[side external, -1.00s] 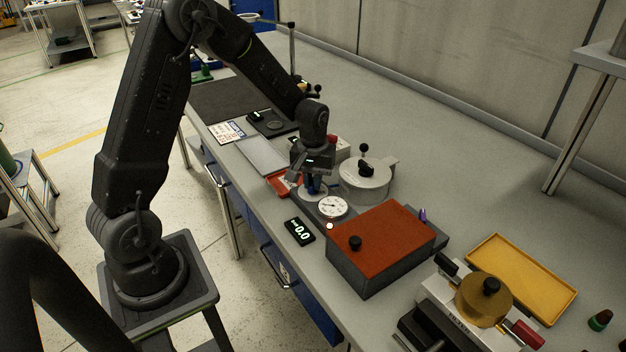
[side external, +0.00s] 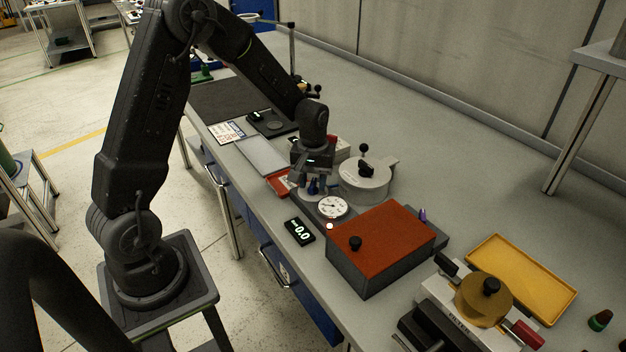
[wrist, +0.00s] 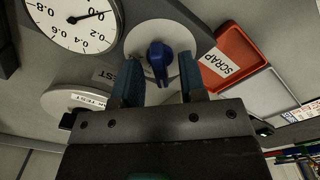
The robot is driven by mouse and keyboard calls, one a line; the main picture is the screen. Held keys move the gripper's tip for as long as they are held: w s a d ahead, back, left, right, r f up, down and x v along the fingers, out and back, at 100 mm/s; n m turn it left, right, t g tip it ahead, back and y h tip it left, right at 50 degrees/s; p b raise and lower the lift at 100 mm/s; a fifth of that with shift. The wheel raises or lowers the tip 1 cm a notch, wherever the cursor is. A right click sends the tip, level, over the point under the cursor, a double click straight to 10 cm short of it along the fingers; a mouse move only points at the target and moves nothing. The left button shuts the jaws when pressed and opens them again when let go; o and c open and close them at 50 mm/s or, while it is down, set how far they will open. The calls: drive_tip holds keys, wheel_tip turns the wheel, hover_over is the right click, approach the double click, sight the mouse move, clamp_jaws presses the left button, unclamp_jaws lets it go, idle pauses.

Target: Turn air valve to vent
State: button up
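The air valve is a blue knob (wrist: 159,57) on a round pale disc (wrist: 143,36) in the wrist view. The blue knob also shows small under my gripper in the side view (side external: 313,187). My gripper (wrist: 160,75) is open, with one finger on each side of the knob and visible gaps between. In the side view, my gripper (side external: 312,182) points down over the disc. A white dial gauge (wrist: 76,22) sits beside the valve, its needle near 0. Any position marks beside the knob are not readable.
A red scrap tray (wrist: 233,55) lies close to the valve. A grey round chamber with a black knob (side external: 366,180) stands right behind my gripper. A red-topped box (side external: 383,240) and a small display (side external: 299,231) stand nearer the camera.

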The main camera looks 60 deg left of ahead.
sight(313, 182)
wheel_tip(313, 182, up, 14)
idle(0.6)
